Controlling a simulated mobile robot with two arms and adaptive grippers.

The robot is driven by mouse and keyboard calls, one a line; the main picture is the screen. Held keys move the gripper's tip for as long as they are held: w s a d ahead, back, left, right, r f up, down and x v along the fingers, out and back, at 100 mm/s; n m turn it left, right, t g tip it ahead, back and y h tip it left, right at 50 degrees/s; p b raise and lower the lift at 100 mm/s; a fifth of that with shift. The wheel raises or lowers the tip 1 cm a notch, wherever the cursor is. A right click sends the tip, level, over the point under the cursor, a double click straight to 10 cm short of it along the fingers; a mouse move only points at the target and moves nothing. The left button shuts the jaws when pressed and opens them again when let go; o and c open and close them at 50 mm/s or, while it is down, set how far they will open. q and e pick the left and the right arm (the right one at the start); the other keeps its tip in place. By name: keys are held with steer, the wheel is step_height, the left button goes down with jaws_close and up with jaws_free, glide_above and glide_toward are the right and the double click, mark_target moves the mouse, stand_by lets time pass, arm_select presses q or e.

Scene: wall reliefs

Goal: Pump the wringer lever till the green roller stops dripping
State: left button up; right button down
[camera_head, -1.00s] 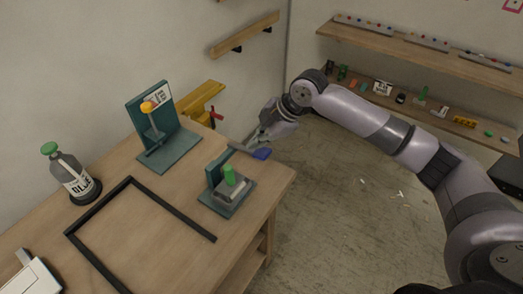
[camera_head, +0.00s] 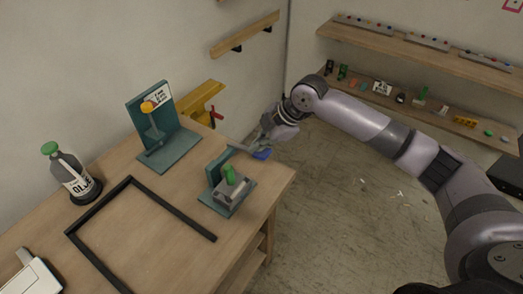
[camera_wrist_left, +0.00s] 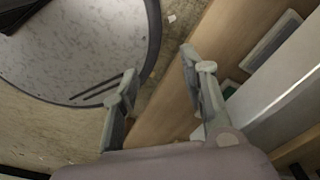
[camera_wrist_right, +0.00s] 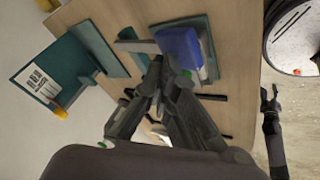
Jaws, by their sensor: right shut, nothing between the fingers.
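The wringer is a small teal stand (camera_head: 215,172) near the table's right corner. Its green roller (camera_head: 229,174) sits over a grey tray. I cannot make out any drips. The grey lever with a blue handle (camera_head: 262,155) sticks out at the stand's far right side. My right gripper (camera_head: 254,143) is shut and empty, right by the lever. In the right wrist view its fingertips (camera_wrist_right: 157,72) are close beside the blue handle (camera_wrist_right: 180,46), and I cannot tell whether they touch it. My left gripper (camera_wrist_left: 160,65) is open and empty in the left wrist view.
On the table (camera_head: 245,225) are a black square frame (camera_head: 180,212), a labelled bottle (camera_head: 72,175) with a green cap, and another teal stand (camera_head: 170,148) with an orange-knobbed lever. Shelves (camera_head: 425,52) with small items line the back wall. Open floor lies right of the table.

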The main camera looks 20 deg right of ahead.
mark_target(265, 154)
steer(key=shift+s+d+f+b, duration=0.15)
steer(key=shift+f+b, duration=0.1)
steer(key=shift+f, duration=0.5)
steer(key=shift+s+d+f+b, duration=0.1)
steer(key=shift+s+f+b, duration=0.1)
steer(key=shift+f, duration=0.5)
steer(key=shift+s+d+f+b, duration=0.15)
steer(key=shift+f+b, duration=0.1)
steer(key=shift+f, duration=0.5)
stand_by(1.6)
stand_by(0.5)
steer(key=shift+w+a+r+p, duration=0.15)
steer(key=shift+w+r+p, duration=0.05)
steer(key=shift+r+p, duration=0.7)
steer(key=shift+w+a+r+p, duration=0.25)
steer(key=shift+r+p, duration=0.5)
steer(key=shift+r, duration=0.25)
steer(key=shift+w+a+r+p, duration=0.1)
steer(key=shift+w+r+p, duration=0.1)
steer(key=shift+r+p, duration=0.7)
steer(key=r+p, duration=0.2)
steer(key=r, duration=0.1)
steer(key=w+r+p, duration=0.1)
steer(key=r+p, duration=0.1)
steer(key=shift+a, duration=0.4)
